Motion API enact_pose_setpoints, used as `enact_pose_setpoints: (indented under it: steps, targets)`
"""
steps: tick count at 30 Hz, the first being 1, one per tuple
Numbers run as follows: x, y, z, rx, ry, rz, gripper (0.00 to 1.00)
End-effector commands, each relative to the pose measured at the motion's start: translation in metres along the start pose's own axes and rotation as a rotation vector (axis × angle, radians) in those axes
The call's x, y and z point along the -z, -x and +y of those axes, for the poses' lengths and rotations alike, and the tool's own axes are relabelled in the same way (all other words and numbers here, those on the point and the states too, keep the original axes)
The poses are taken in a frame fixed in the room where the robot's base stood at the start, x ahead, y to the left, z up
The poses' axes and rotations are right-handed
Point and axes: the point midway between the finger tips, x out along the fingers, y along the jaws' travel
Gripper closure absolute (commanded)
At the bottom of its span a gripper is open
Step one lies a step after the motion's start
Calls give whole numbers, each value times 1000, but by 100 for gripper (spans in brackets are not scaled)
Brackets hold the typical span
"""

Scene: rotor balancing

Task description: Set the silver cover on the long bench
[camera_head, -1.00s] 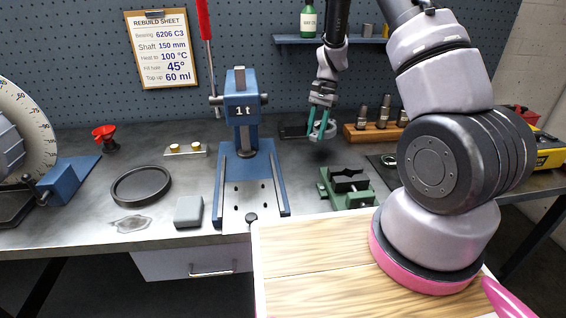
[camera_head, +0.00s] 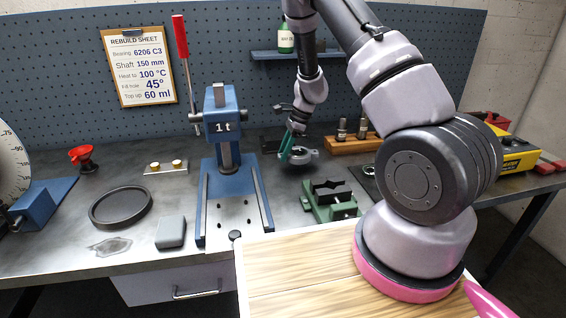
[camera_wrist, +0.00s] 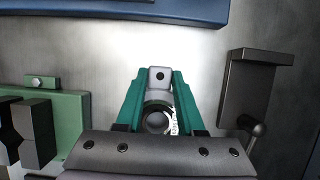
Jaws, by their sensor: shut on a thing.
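The silver cover (camera_wrist: 158,84) is a small grey metal piece with a tab and a round opening, seen between the teal fingers in the wrist view. It also shows in the head view (camera_head: 304,155), low over the long bench (camera_head: 284,192). My gripper (camera_head: 290,152) is shut on it and points down; its fingers also show in the wrist view (camera_wrist: 162,88). I cannot tell whether the cover touches the bench top. The fingers and wrist hide part of it.
The blue press (camera_head: 224,130) stands to the left and the green vise (camera_head: 329,200) in front to the right. A dark plate (camera_wrist: 255,90) lies close behind the gripper. A wooden block with metal pieces (camera_head: 352,145) is at the back right. Bare bench lies between press and vise.

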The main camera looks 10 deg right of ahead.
Motion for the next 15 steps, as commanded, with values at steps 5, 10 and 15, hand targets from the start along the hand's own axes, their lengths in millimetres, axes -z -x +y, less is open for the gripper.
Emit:
enact_pose_setpoints:
  steps: [5, 10, 15]
  targets:
    - [7, -17, 0, -2, -1, 1, 100]
    - [14, -34, 0, 1, 2, 1, 100]
    - [14, -34, -1, 2, 2, 0, 100]
